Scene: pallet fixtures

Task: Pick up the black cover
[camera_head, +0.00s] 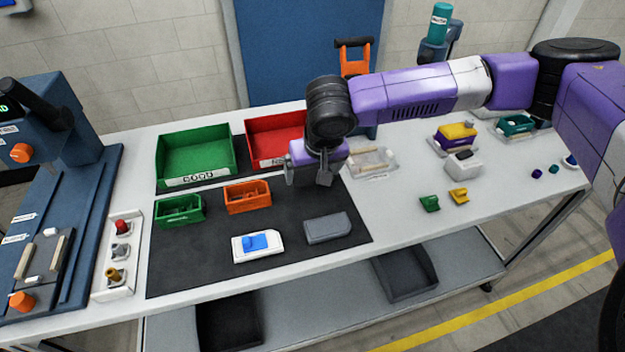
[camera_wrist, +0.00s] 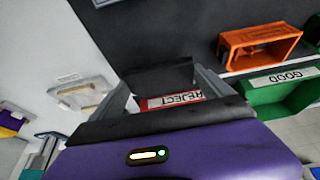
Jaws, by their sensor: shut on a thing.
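My gripper (camera_head: 312,177) hangs over the back right of the dark mat, in front of the red bin, with its fingers pointing down. In the wrist view my gripper (camera_wrist: 160,88) is shut on a flat dark piece, seemingly the black cover (camera_wrist: 158,76), which spans between the two fingers. In the head view the held piece is small and hard to make out against the mat. A dark grey rounded case (camera_head: 327,228) lies on the mat below the gripper, apart from it. A white case with a blue part (camera_head: 257,246) lies left of it.
A green bin (camera_head: 195,157) and a red bin (camera_head: 275,140) labelled REJECT stand behind the mat (camera_head: 200,272). Small green (camera_head: 178,210) and orange (camera_head: 247,197) bins stand on it. A clear tray (camera_head: 372,163) and small parts are at right. The mat's front is clear.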

